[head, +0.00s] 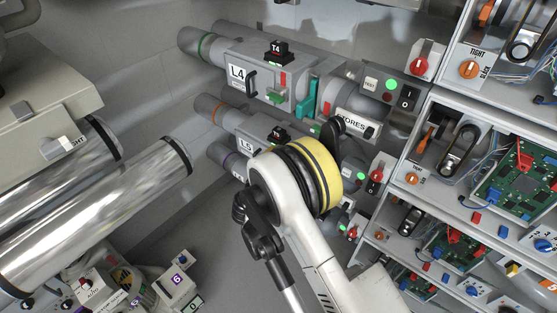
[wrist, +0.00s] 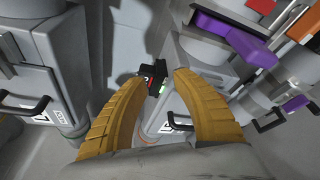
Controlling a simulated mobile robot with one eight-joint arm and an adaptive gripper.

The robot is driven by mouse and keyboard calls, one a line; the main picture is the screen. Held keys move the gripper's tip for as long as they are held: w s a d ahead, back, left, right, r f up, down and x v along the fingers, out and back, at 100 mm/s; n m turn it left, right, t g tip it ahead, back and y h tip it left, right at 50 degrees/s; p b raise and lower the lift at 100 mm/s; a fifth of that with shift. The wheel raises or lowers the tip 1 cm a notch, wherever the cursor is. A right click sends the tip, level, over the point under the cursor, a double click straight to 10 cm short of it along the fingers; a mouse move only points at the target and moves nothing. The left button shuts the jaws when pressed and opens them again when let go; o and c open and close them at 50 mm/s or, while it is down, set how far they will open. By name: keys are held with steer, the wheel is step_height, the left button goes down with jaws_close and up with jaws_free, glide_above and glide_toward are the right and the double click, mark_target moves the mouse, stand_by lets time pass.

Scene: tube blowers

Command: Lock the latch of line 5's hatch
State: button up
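Line 5's block (head: 257,131), marked L5, shows in the head view below the L4 block (head: 270,78). My arm covers much of its right side, so its latch cannot be made out there. In the wrist view my gripper (wrist: 160,78) is open, with two ochre fingers spread wide. Between the fingertips, beyond them, is a black block with a red mark (wrist: 152,76), on or beside a grey housing (wrist: 185,62) that looks like line 5's. A small pale green part (wrist: 171,92) sits beside the black block, partly hidden by the right finger. No contact is visible.
In the wrist view, a purple lever (wrist: 232,38) and black handle (wrist: 285,115) stand close right; another grey housing (wrist: 75,65) stands left. In the head view, shelves with circuit boards (head: 515,185) are right and shiny tubes (head: 90,225) left.

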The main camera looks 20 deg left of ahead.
steer(key=s+a+f+n+g+h+p, duration=0.3)
steer(key=s+a+f+n, duration=0.15)
steer(key=s+n, duration=0.35)
steer(key=b+x, duration=0.3)
steer(key=x, duration=0.7)
steer(key=shift+w+d+f+b, duration=0.2)
steer(key=shift+d+f+b, duration=0.1)
steer(key=shift+b, duration=0.1)
jaws_close()
